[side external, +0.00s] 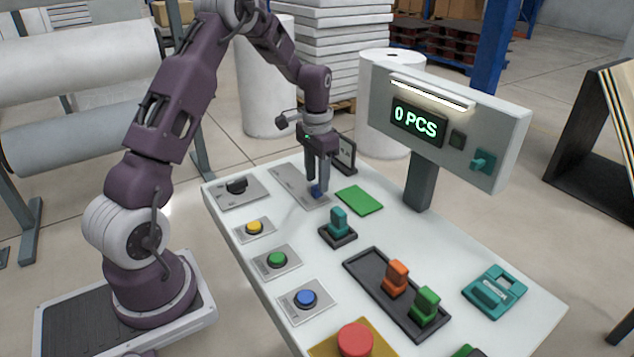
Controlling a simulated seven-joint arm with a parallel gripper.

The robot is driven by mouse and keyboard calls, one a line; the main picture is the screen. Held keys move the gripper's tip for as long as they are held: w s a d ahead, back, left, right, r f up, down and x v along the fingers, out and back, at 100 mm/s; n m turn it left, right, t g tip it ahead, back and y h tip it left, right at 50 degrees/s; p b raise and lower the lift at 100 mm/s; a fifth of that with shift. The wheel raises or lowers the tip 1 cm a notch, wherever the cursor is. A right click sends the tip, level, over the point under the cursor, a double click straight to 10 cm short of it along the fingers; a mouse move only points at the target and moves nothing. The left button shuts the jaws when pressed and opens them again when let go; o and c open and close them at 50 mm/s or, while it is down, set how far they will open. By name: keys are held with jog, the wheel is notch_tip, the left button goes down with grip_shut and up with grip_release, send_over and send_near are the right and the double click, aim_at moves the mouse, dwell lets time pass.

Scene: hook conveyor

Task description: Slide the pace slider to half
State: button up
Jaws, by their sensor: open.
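The pace slider is a grey plate (290,179) at the far end of the white panel, with a small blue knob (317,190) near its right end. My gripper (318,186) points straight down over the plate, with its fingertips at the blue knob. The fingers are open, one on each side of the knob as far as this view shows. Whether they touch it is too small to tell. The fingers hide part of the plate and its markings.
A black knob (237,186) and yellow (254,227), green (277,260) and blue (306,299) buttons line the left side. A green pad (359,200), a teal hook piece (338,222) and a dark tray (368,272) lie right. A display box (440,125) reads 0 PCS.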

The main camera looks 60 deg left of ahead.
jog(key=shift+f, duration=0.9)
jog(key=shift+c, duration=0.4)
grip_shut()
